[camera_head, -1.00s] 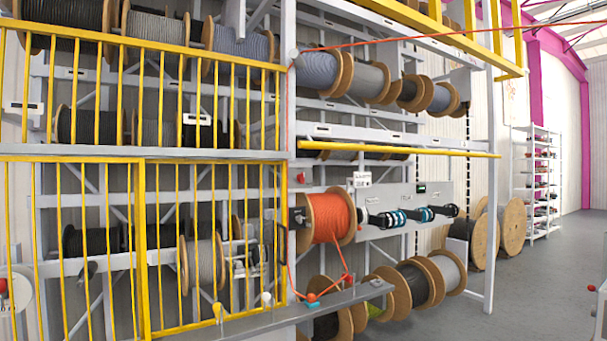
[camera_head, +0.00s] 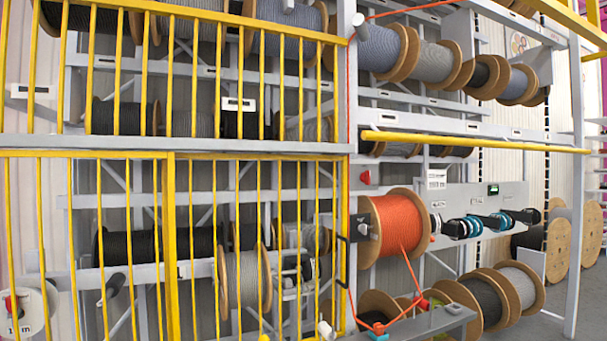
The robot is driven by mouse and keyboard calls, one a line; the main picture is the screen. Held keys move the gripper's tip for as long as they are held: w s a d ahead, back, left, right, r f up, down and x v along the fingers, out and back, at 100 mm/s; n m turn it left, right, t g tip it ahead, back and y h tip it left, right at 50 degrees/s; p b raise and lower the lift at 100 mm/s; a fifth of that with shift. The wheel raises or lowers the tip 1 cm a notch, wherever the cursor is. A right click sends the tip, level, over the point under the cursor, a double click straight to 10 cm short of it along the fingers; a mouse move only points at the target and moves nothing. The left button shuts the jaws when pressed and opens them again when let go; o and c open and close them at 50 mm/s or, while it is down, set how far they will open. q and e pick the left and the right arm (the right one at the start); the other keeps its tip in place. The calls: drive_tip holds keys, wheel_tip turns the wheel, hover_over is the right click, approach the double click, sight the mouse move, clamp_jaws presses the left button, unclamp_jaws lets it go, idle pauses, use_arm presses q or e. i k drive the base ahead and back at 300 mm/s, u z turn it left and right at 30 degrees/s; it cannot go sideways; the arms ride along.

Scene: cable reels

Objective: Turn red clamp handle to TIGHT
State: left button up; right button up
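An orange cable reel (camera_head: 396,226) hangs on the rack at centre right. Its cable runs down to a grey bench (camera_head: 415,326). A small red part (camera_head: 422,304) sits on the bench beside the cable. A red-orange part with blue under it (camera_head: 378,328) is further left on the bench. Another small red part (camera_head: 365,178) is on the rack post above the reel. I cannot tell which of these is the clamp handle, and no TIGHT mark is readable. Neither of my grippers is in view.
A yellow barred gate (camera_head: 168,250) covers the left half, with grey and black reels behind it. A yellow rail (camera_head: 470,142) crosses above the orange reel. Several reels stand low at right. Open floor (camera_head: 588,300) shows at the far right.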

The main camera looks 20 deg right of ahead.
sight(365, 177)
drive_tip(key=u, duration=0.05)
drive_tip(key=i, duration=1)
drive_tip(key=z, duration=0.85)
drive_tip(key=i, duration=0.8)
drive_tip(key=z, duration=0.6)
